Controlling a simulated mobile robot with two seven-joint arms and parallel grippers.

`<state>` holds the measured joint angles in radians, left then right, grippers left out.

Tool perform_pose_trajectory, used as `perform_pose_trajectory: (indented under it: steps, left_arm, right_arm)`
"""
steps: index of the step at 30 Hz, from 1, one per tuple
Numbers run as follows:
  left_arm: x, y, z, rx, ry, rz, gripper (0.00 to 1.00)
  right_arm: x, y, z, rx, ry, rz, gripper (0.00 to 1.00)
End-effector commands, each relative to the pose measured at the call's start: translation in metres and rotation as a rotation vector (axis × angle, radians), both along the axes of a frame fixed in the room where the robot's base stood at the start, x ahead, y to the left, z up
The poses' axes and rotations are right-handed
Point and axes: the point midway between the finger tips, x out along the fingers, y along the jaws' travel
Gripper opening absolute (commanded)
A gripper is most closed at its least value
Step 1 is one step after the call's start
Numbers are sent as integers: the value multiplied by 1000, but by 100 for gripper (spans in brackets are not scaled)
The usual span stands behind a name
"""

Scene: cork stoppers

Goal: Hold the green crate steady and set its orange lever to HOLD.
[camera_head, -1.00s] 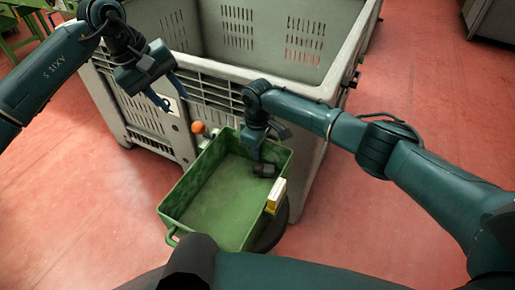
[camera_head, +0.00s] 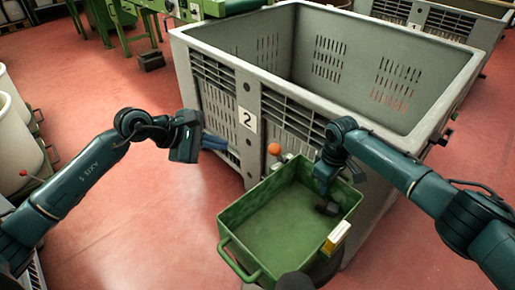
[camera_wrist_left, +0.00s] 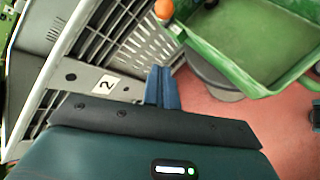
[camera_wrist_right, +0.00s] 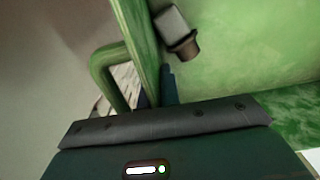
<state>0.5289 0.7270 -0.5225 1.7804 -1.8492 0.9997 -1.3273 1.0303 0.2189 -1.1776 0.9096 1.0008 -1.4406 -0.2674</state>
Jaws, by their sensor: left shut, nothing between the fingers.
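The green crate (camera_head: 232,215) stands against the front of a big grey bin. The orange lever knob (camera_head: 274,149) is beside the crate's far left corner, at the bin's wall; it also shows at the top of the left wrist view (camera_wrist_left: 164,9). What the lever is set to cannot be read. My left gripper (camera_head: 222,145) is shut and empty, left of the knob and apart from it; its blue fingers (camera_wrist_left: 162,73) lie together. My right gripper (camera_head: 322,178) is at the crate's far wall; in the right wrist view its fingers (camera_wrist_right: 158,88) straddle that wall, closed on it.
The grey slatted bin (camera_head: 262,82) with a "2" label (camera_head: 247,119) rises behind the crate. A small dark fitting (camera_head: 327,208) is inside the crate, and a yellow-white tag (camera_head: 337,237) is on its right rim. White tubs (camera_head: 18,140) stand at left. Red floor is clear between.

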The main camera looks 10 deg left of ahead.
Motion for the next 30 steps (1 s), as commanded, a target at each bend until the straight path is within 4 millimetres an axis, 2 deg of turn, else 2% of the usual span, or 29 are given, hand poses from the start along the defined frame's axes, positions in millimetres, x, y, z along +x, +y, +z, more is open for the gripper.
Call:
perform_pose_trajectory:
  steps: [6,17,23,30]
  left_arm:
    - [-6,11,0,-47,8,69,0]
    - [-5,10,-1,-48,9,69,0]
    - [7,-6,-13,-51,10,69,0]
    - [32,-41,-42,-51,12,67,0]
  right_arm:
    - [0,1,1,2,0,0,0]
    - [0,1,1,2,0,0,0]
    - [0,1,1,2,0,0,0]
    - [0,1,1,2,0,0,0]
